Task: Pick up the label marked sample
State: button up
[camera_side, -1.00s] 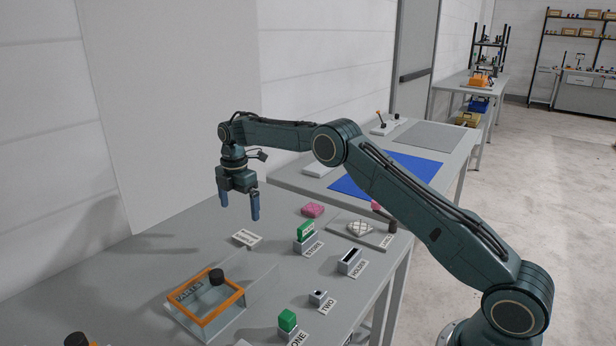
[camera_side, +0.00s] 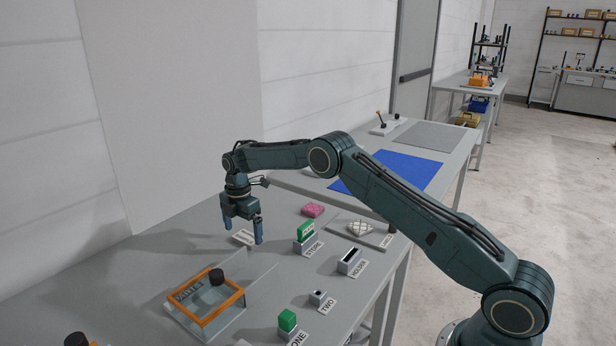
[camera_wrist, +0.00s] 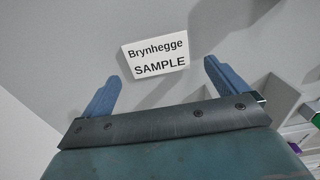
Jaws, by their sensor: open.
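The sample label (camera_wrist: 157,55) is a white tag printed "Brynhegge SAMPLE". In the wrist view it lies flat on the grey table, slightly tilted, just beyond and between my two blue fingertips. In the side view the label (camera_side: 242,238) shows only partly, behind and between the fingers. My gripper (camera_side: 243,238) points down above it with its fingers apart and nothing between them. In the wrist view my gripper (camera_wrist: 162,74) also shows open, one finger on each side of the label. I cannot tell the exact height of the fingertips over the table.
An orange-rimmed clear box (camera_side: 208,302) with a black knob stands at front left. To the right are a green block in the STORE stand (camera_side: 306,246), the HOLDER block (camera_side: 350,262), the TWO block (camera_side: 318,298) and a green block at ONE (camera_side: 287,320). A pink block (camera_side: 313,210) lies behind.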

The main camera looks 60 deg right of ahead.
aim_at(244, 238)
jog(key=shift+f, duration=1.1)
jog(key=c, duration=1.1)
